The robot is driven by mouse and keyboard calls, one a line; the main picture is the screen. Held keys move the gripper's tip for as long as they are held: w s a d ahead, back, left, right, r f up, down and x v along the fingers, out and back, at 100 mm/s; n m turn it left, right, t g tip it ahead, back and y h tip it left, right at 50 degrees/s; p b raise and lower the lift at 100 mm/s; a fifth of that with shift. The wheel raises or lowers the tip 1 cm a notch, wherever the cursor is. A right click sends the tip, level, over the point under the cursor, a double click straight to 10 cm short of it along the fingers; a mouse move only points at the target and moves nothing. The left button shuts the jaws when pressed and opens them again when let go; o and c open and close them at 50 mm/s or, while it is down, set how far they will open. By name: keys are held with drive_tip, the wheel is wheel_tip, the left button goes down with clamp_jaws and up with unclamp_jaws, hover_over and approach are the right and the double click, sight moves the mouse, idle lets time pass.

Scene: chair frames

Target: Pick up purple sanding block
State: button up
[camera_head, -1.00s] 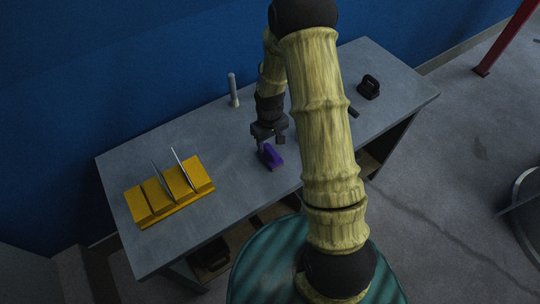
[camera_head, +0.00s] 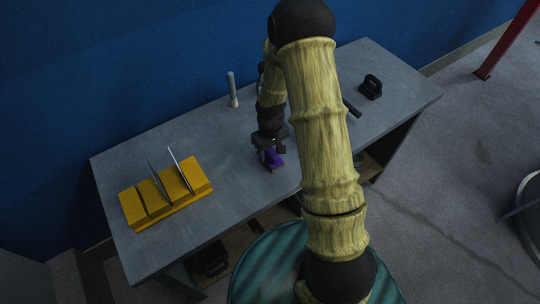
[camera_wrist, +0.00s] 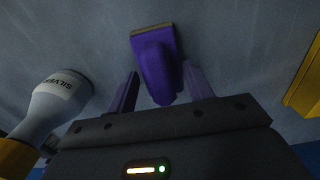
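The purple sanding block (camera_head: 275,161) lies on the grey table near its front edge, below my gripper (camera_head: 270,147). In the wrist view the sanding block (camera_wrist: 156,66) shows its raised grip pointing toward my gripper (camera_wrist: 160,85). The fingers are apart, one on each side of the grip end, with a visible gap at the left finger. My gripper partly hides the block in the head view. The block rests on the tabletop.
A yellow rack (camera_head: 170,204) with thin upright pieces stands at the table's left. A pale bottle (camera_head: 232,90) stands at the back; a labelled bottle (camera_wrist: 58,97) shows in the wrist view. A black handled object (camera_head: 371,87) sits at the right. Bare tabletop surrounds the block.

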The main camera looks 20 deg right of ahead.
sight(270, 149)
clamp_jaws()
drive_tip(key=shift+r, duration=0.1)
wheel_tip(270, 149, up, 10)
drive_tip(key=p, duration=0.7)
drive_tip(key=shift+p, duration=0.4)
